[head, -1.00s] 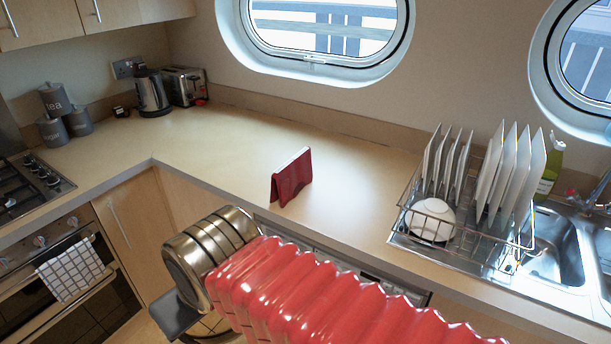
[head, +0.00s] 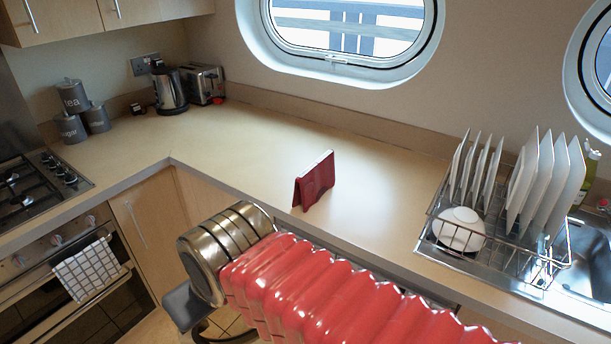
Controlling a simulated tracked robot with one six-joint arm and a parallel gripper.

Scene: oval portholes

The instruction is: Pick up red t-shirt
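A dark red folded cloth (head: 316,183), which looks like the red t-shirt, stands upright on the beige worktop (head: 250,150) near its front edge. A pale strip shows along its top edge, and I cannot tell what that strip is. My arm comes in from the lower right. My gripper (head: 190,306) shows only in part, as a dark grey piece below the metal wrist, low and left of the cloth and apart from it. The wrist hides the rest, so its opening is hidden. I see nothing held.
A dish rack (head: 447,254) with white plates and a bowl (head: 460,229) stands to the right, beside the sink (head: 590,262). A kettle (head: 169,91), a toaster (head: 205,84) and grey canisters (head: 72,96) stand at the back left. The worktop around the cloth is clear.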

